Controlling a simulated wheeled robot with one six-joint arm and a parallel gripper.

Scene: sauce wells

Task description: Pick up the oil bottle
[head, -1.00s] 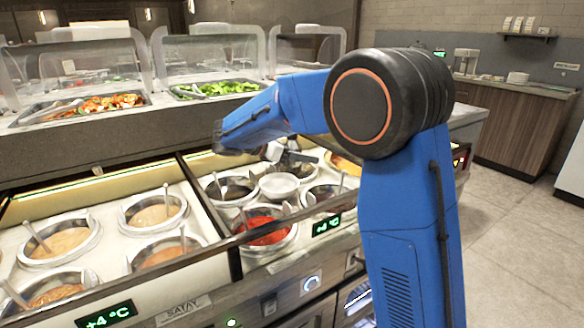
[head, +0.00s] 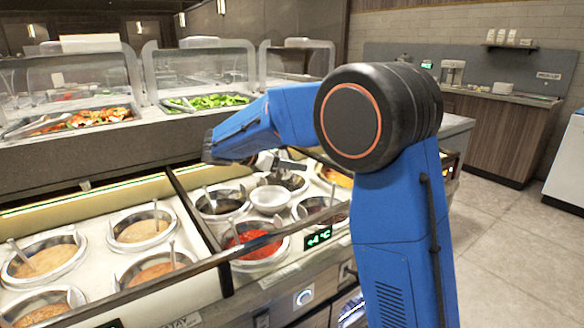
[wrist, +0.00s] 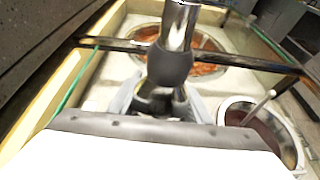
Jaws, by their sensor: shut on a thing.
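My gripper (wrist: 165,103) shows in the wrist view, shut on a slim upright thing with a dark bulging collar and a shiny metal part above it. This looks like the neck of the oil bottle (wrist: 172,62); the part between the fingers and below is mostly hidden by my gripper. In the head view, my gripper (head: 268,160) hangs over the back of the right-hand sauce section, largely hidden by my blue arm. No whole bottle can be made out there.
A red sauce well (head: 255,243) and a white bowl (head: 271,198) lie near my gripper. A dark rail (wrist: 120,44) crosses close by in the wrist view. Glass guards (head: 205,72) stand behind. The floor (head: 505,245) at right is clear.

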